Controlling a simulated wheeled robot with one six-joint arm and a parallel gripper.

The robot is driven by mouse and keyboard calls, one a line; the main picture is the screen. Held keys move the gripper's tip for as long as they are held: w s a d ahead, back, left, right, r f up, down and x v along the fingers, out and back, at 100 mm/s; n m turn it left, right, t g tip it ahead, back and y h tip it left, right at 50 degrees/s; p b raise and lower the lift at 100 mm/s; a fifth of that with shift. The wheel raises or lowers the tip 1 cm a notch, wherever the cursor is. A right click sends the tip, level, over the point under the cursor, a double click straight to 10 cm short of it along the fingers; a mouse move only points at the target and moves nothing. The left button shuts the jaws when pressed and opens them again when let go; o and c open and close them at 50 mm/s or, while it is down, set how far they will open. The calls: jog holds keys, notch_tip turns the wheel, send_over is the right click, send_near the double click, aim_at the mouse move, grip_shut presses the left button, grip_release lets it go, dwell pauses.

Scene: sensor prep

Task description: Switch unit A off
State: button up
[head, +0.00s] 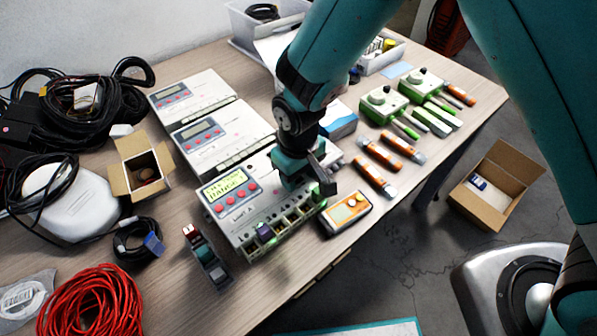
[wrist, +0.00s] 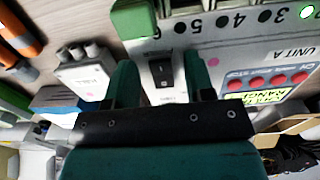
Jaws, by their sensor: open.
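Unit A (head: 250,208) is a pale grey box on the table, nearest of three similar units. Its yellow-green display (head: 226,186) is lit with text, above red buttons. Contact cannot be told.
Two units with unlit displays (head: 197,132) stand behind. An orange handheld meter (head: 347,212) lies right of unit A, near orange-handled tools (head: 380,152). A small rail-mounted stack (head: 205,258) and coiled cables (head: 90,302) are left. An open carton (head: 497,185) is on the floor.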

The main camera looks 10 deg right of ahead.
jog(key=shift+c, duration=0.2)
grip_shut()
jog(key=shift+w+a+r+g+h+p, duration=0.1)
jog(key=shift+w+r+g+h+p, duration=0.15)
jog(key=shift+g+p, duration=0.5)
jog(key=shift+a+g+h+p, duration=0.1)
jog(key=shift+g+h+p, duration=0.35)
jog(key=shift+h+p, duration=0.15)
jog(key=shift+o, duration=0.2)
grip_release()
jog(key=shift+f, duration=0.1)
